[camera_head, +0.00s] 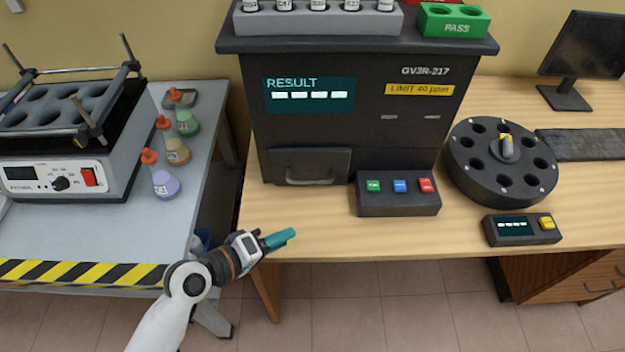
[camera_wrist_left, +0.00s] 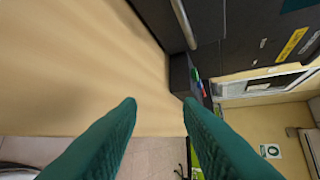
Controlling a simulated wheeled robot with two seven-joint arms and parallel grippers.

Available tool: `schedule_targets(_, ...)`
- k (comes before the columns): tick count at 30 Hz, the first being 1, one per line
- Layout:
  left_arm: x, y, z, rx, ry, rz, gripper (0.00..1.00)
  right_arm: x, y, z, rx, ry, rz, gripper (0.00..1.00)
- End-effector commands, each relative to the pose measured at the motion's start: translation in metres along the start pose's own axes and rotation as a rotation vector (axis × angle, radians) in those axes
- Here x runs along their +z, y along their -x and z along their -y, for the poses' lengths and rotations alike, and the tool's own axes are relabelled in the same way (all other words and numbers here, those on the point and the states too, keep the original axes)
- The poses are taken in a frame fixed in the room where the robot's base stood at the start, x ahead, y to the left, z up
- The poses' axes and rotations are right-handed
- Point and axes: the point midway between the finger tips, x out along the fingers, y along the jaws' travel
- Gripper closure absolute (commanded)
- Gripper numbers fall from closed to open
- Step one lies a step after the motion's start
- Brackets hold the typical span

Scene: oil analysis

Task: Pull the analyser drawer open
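The analyser (camera_head: 390,150) is a dark box on the wooden table. Its drawer (camera_head: 310,164) is at the lower left of the front, with a curved grey handle (camera_head: 309,181), and looks closed. In the left wrist view the handle (camera_wrist_left: 184,22) shows at the top as a grey bar. My left gripper (camera_head: 285,238) is at the table's front edge, below and in front of the drawer, apart from the handle. Its two teal fingers (camera_wrist_left: 158,108) are spread with nothing between them. My right gripper is not in view.
A button box (camera_head: 398,195) stands right of the drawer. A round dark rotor (camera_head: 500,163) and a small display unit (camera_head: 522,228) are farther right. Left is a grey bench with flasks (camera_head: 166,184) and a shaker (camera_head: 60,150). The wood (camera_head: 300,215) before the drawer is clear.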

Motion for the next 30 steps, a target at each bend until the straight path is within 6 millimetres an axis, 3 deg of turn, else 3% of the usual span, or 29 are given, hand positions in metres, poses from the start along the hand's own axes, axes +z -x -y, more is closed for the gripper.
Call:
schedule_targets(6,0.043,-0.015,0.015,-0.189,0.322,0.088,0.67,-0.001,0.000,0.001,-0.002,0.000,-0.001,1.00)
schedule_targets(9,0.056,-0.017,0.017,-0.232,0.413,0.113,0.67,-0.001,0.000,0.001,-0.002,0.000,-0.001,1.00)
schedule_targets(16,0.064,-0.034,0.022,-0.251,0.450,0.124,0.67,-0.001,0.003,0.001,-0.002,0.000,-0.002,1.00)
schedule_targets(30,0.077,-0.118,0.039,-0.248,0.446,0.121,0.67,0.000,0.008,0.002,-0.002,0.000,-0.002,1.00)
